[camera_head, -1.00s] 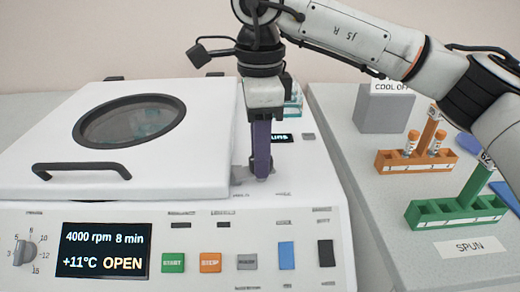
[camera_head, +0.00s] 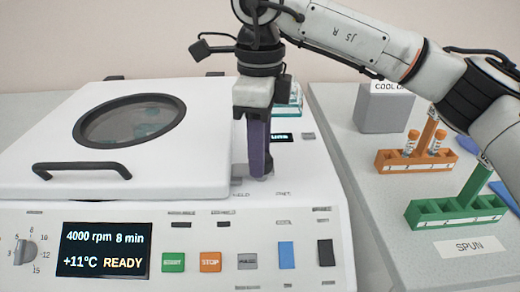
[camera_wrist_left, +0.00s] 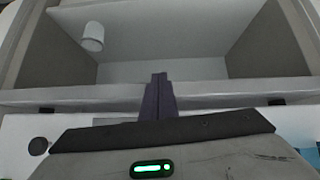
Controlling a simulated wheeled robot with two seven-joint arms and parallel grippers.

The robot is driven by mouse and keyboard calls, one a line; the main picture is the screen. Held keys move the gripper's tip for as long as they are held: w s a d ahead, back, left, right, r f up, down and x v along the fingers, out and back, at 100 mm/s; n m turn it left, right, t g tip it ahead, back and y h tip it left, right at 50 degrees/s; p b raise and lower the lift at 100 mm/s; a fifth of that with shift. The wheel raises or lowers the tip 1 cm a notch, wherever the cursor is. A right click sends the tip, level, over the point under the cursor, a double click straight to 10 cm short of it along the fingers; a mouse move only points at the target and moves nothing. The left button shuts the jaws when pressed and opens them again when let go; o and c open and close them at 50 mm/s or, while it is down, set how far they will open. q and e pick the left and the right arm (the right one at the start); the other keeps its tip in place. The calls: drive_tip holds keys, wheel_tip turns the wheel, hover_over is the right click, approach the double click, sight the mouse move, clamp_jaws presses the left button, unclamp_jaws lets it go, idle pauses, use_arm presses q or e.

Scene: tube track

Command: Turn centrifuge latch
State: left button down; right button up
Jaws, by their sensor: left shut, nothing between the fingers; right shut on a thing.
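The white centrifuge (camera_head: 60,210) stands at the left and centre of the head view. Its lid (camera_head: 150,175) is down, with a round dark-rimmed window (camera_head: 130,120) and a black handle (camera_head: 80,167). The display (camera_head: 105,250) reads 4000 rpm, 8 min, +11°C, READY. My right gripper (camera_head: 260,172) points down at the lid's right edge, its purple fingers shut on the latch, which they mostly hide. My left gripper (camera_wrist_left: 158,92) shows only in the left wrist view, its dark fingers shut and empty, in front of an open grey compartment (camera_wrist_left: 150,45).
An orange rack (camera_head: 400,162) with orange-capped tubes, a green rack (camera_head: 440,212), a SPUN label (camera_head: 470,246) and a grey block (camera_head: 383,110) under a COOL OFF sign stand on the grey surface at right. Several buttons and a dial (camera_head: 24,252) line the front panel.

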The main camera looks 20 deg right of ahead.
drive_tip(key=o, duration=1.1)
drive_tip(key=shift+c, duration=0.2)
wheel_tip(320, 180, up, 10)
drive_tip(key=p, duration=0.1)
drive_tip(key=shift+r, duration=0.2)
